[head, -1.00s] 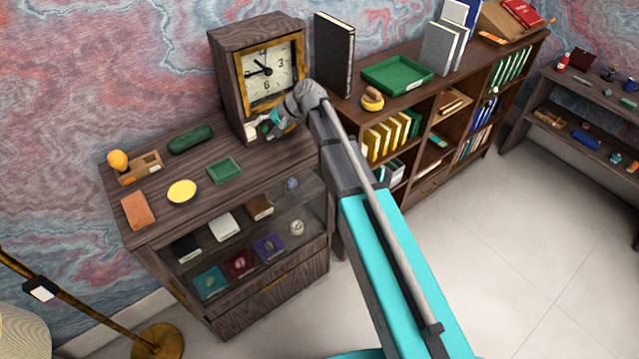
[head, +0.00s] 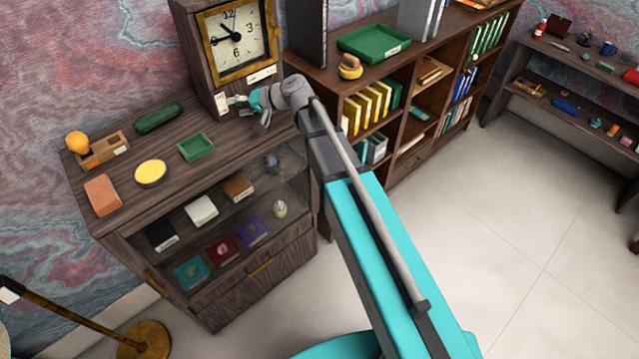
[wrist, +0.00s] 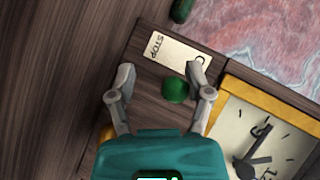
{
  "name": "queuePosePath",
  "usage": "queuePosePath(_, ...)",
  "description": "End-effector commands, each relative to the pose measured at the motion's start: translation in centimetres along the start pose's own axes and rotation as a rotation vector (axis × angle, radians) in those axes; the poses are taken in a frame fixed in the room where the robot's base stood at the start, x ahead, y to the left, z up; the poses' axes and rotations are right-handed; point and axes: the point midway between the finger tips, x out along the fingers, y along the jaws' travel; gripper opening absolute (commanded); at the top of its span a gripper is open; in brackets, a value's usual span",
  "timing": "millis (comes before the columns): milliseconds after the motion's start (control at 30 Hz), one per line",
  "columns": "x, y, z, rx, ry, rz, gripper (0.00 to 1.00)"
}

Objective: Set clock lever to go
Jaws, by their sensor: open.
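The wooden clock (head: 190,43) stands upright on the cabinet, its pale dial (head: 237,38) in a gold frame. In the wrist view the dial (wrist: 262,135) is at the lower right. A pale label plate (wrist: 172,57) on the clock's front reads STOP at one end; the marking at its other end is partly hidden by a finger. A round green knob (wrist: 175,90) sits beside the plate. My gripper (wrist: 161,73) is open, with the knob between its fingers, nearer the right one; contact cannot be told. In the head view my gripper (head: 238,105) is at the clock's lower front.
On the cabinet top (head: 123,195) are a small green tray (head: 196,147), a yellow disc (head: 150,173), a green case (head: 157,116) and a wooden holder (head: 106,150). A shelf unit with a green tray (head: 374,42) stands to the right. A dark upright binder (head: 306,30) is beside the clock.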

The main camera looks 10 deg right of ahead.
Motion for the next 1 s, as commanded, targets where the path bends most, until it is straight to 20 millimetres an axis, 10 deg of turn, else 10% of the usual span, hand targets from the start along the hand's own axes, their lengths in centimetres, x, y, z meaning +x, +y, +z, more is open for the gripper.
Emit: queuePosePath(1000, 1.1, 2.0, 0.3, -0.244, 0.206, -0.301, 0.65)
